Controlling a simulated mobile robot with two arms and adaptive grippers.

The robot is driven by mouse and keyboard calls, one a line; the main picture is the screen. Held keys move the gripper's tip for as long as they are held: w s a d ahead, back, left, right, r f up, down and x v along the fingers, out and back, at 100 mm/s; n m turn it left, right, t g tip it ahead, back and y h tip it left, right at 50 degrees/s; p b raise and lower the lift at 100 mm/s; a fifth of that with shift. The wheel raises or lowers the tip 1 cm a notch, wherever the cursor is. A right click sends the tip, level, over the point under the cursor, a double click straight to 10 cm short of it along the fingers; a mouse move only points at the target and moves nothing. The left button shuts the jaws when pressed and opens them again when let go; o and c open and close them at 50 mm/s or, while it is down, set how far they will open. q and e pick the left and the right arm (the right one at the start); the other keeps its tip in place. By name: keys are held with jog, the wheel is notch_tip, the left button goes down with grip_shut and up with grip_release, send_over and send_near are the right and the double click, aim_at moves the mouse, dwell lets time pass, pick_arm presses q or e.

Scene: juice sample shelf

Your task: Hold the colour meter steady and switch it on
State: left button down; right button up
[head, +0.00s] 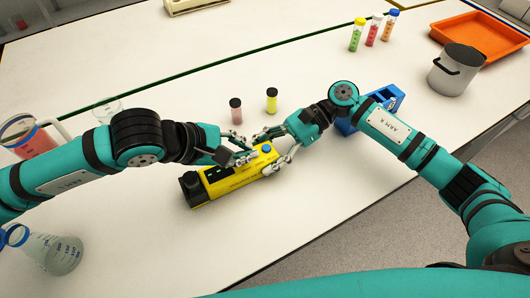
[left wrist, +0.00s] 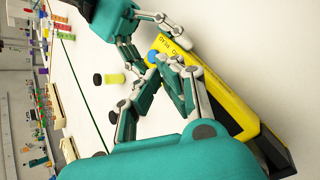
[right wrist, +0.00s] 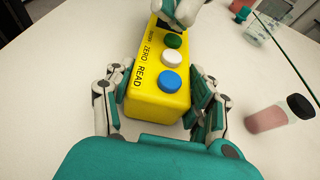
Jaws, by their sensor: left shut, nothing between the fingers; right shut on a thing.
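The yellow colour meter (head: 232,184) lies on the white bench with its black end to the left in the head view. My right gripper (head: 267,154) is shut around its right end, one finger on each side, as the right wrist view shows. That view shows green (right wrist: 173,41), white (right wrist: 172,59) and blue (right wrist: 171,81) buttons in a row. My left gripper (head: 240,153) is shut and empty over the meter's top. Its tip (right wrist: 183,14) is close to the green button's far side. Whether it touches the meter, and what lies beneath it, I cannot tell.
A dark-capped vial (head: 236,111) and a yellow vial (head: 272,101) stand just behind the meter. A blue rack (head: 383,100) is behind my right arm. A beaker (head: 30,138) and a flask (head: 58,252) stand at left. The bench in front of the meter is clear.

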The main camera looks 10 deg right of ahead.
pick_arm(q)
jog(key=shift+r, duration=0.1)
pick_arm(e)
jog(key=o, duration=1.6)
jog(key=shift+c, duration=0.2)
pick_arm(q)
notch_tip(320, 180, up, 6)
jog(key=shift+f, duration=0.1)
pick_arm(e)
jog(key=v, duration=1.1)
jog(key=shift+w+d+r, duration=0.1)
jog(key=shift+d+r, duration=0.05)
jog(key=shift+d, duration=0.35)
